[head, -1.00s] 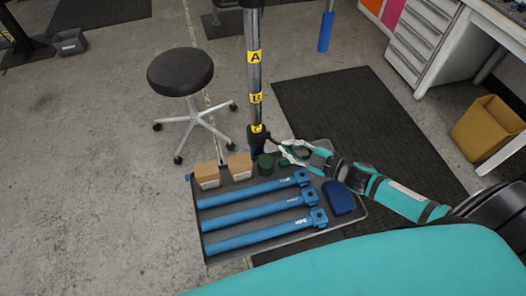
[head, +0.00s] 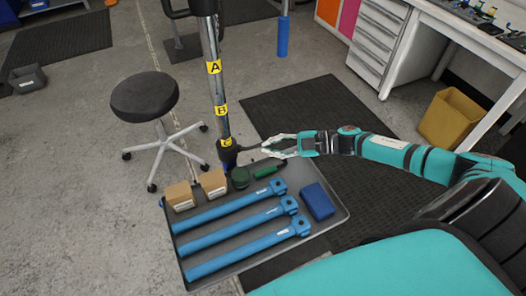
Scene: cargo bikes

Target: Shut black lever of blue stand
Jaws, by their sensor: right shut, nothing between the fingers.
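The upright grey post (head: 213,85) carries yellow labels A, B and C. A thin black lever (head: 248,148) sticks out from the collar to the right. My right gripper (head: 267,148) is shut with its fingertips at the lever's outer end. Nothing is held between them, and I cannot tell if they touch the lever. My left gripper is out of view.
A grey tray (head: 335,216) holds several blue tubes (head: 230,205), two cardboard boxes (head: 213,182), a dark blue box (head: 318,201) and a green-handled tool (head: 270,169). A black stool (head: 144,97) stands left. A yellow bin (head: 450,119) stands right.

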